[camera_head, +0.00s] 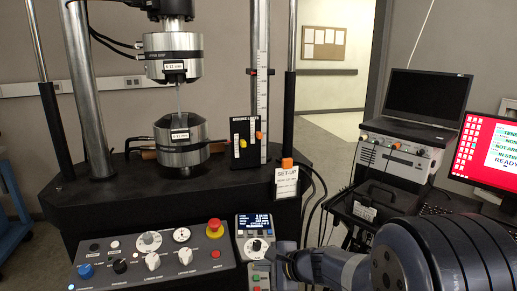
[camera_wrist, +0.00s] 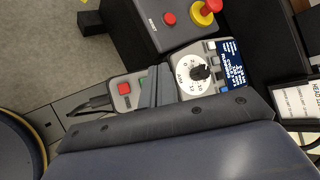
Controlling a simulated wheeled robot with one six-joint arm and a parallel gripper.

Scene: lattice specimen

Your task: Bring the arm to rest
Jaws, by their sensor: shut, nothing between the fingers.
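My arm (camera_head: 420,262) reaches in from the lower right of the head view, with its large dark joint nearest the camera. My gripper (camera_head: 280,254) is at its left end, in front of the small handset with the blue display (camera_head: 256,226). In the wrist view my gripper (camera_wrist: 157,86) is shut and empty, over the handset area between a red button (camera_wrist: 124,88) and a white dial (camera_wrist: 198,74). Whether the fingertips touch anything there cannot be told.
The control panel (camera_head: 150,256) with knobs and a red mushroom button (camera_head: 214,228) lies left of my gripper. The test frame's upper grip (camera_head: 172,56) and lower grip (camera_head: 180,140) stand behind. A laptop (camera_head: 425,100), black case (camera_head: 372,208) and red monitor (camera_head: 487,150) are at right.

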